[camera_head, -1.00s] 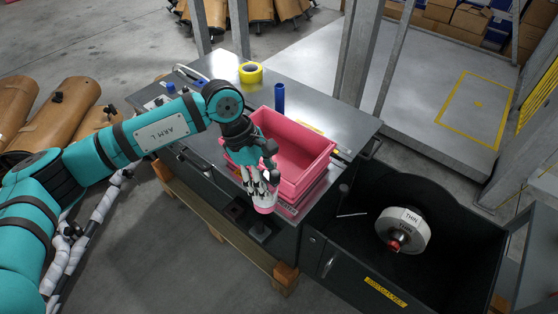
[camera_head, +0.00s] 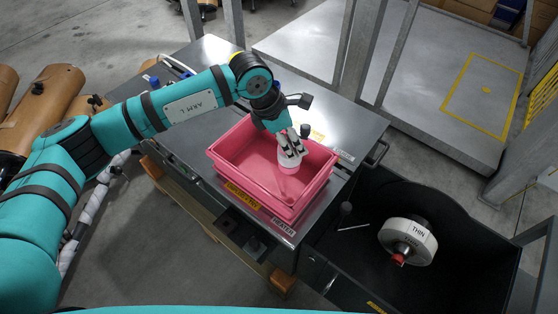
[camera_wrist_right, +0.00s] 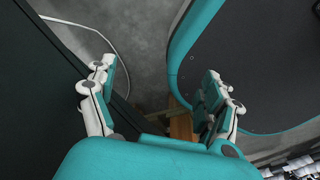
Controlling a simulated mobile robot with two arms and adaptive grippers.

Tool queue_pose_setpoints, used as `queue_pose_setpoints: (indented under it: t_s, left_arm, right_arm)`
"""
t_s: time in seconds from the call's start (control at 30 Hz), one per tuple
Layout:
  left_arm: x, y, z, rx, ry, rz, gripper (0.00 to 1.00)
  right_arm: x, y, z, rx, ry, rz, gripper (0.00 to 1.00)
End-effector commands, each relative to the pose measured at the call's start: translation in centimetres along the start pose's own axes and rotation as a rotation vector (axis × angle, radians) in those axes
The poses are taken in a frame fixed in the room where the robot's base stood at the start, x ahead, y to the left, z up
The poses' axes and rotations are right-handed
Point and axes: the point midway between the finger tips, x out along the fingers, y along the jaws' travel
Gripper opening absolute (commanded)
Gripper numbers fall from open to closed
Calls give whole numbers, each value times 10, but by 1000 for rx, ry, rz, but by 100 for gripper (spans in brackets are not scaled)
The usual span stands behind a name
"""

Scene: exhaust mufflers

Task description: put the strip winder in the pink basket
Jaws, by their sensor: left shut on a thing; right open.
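The pink basket (camera_head: 228,168) stands on the grey metal table. My left gripper (camera_head: 290,152) reaches down over its right half. It is shut on a small round white-and-pink thing (camera_head: 289,167), probably the strip winder, though the fingers cover part of it. The held thing shows within the basket's outline; whether it touches the floor of the basket I cannot tell. In the right wrist view my right gripper (camera_wrist_right: 160,78) is open, with nothing between its fingers.
A black bin (camera_head: 345,262) at the right holds a white wheel (camera_head: 408,240) marked THIN with a red end. The grey table (camera_head: 340,118) has free room behind the basket. Metal posts (camera_head: 362,55) rise behind the table. Brown cylinders (camera_head: 50,97) lie at the left.

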Motion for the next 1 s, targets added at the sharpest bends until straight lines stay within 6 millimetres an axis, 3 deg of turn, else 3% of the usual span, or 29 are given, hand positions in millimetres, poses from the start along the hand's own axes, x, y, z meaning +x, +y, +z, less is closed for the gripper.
queue_pose_setpoints:
  t_s: [0.1,0.23,0.37,0.63,1.0]
  left_arm:
    - [22,-1,-10,-2,4,-4,17]
    - [40,-1,-17,1,2,-2,17]
    - [49,-1,-21,1,2,-2,17]
    - [79,-1,-34,0,2,-2,17]
    - [86,0,-37,2,1,0,17]
  right_arm:
    - [-9,-5,27,-2,-43,-7,84]
    - [-13,-9,41,-4,-64,-12,84]
    - [-14,-12,36,-3,-57,-15,84]
    - [-18,-12,6,-1,-11,-15,84]
    - [-13,-11,18,-2,-29,-14,84]
